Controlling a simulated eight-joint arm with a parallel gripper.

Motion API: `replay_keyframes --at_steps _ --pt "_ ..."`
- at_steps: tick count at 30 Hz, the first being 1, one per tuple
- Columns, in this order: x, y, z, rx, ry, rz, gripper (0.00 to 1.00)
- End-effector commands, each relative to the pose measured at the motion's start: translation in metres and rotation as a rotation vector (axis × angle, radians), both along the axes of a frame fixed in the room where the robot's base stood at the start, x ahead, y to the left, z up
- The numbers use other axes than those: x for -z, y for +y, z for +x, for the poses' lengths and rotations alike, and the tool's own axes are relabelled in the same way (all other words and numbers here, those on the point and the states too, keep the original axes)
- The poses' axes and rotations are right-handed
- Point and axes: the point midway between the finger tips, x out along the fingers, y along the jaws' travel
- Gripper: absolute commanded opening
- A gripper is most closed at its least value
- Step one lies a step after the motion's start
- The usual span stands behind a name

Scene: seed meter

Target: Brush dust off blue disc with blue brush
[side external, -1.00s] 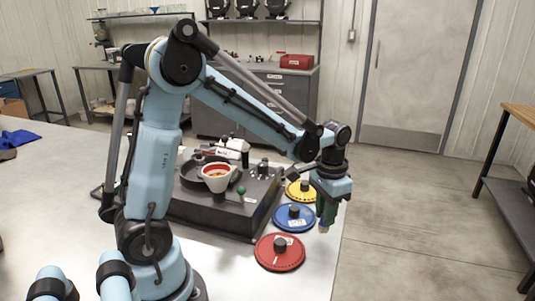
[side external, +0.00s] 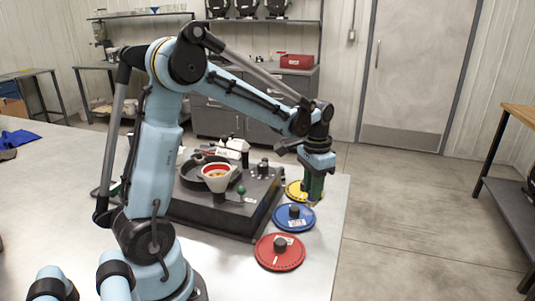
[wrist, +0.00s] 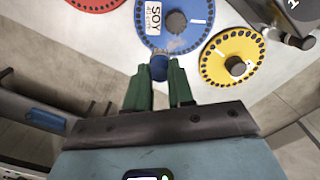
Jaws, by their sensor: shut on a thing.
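The blue disc (side external: 294,217) lies flat on the table between a red and a yellow disc. In the wrist view the blue disc (wrist: 200,12) has a white SOY label, a grey hub and greyish patches near its rim that look like dust. My gripper (side external: 313,190), with green fingers, points down by the yellow disc, beyond the blue one in the side view. In the wrist view my gripper (wrist: 160,72) is shut on the blue brush (wrist: 158,66), which shows at the blue disc's edge. Whether it touches the disc is unclear.
The yellow disc (side external: 293,188) and the red disc (side external: 280,258) lie on either side of the blue disc. The table's right edge (side external: 341,215) is close by.

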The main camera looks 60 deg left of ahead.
Motion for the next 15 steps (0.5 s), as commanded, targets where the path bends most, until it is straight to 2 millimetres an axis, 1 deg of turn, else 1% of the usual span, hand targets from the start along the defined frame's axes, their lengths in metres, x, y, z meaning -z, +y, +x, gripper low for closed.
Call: replay_keyframes --at_steps 10,12,15 --pt "0.032 0.000 0.000 0.000 0.000 0.000 0.00" --pt "0.046 0.000 0.000 0.000 0.000 0.000 0.00" --pt "0.045 0.009 0.003 -0.003 0.000 0.000 0.00"
